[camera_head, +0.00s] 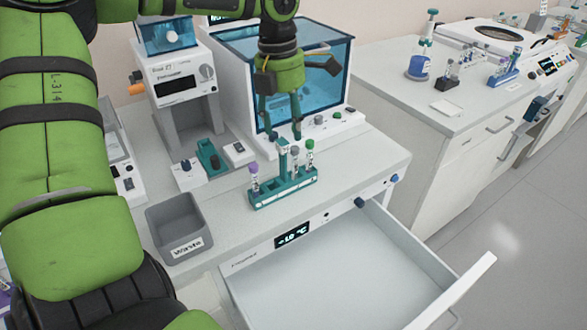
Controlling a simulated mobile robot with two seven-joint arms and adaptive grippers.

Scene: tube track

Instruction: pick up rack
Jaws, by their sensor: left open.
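The rack (286,190) is teal with a raised upright handle. It stands on the white counter near its front edge, above the open drawer. It holds several tubes with purple, grey and green caps. My left gripper (284,135) points down above the rack, its fingers apart and empty. Its tips are close to the top of the handle; I cannot tell whether they touch it. My right gripper is not in view.
A grey waste bin (166,213) stands left of the rack. Behind are a blue-windowed box (325,75) and a dispenser machine (178,85). An open, empty drawer (330,280) juts out in front. Another bench (400,90) stands at the right.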

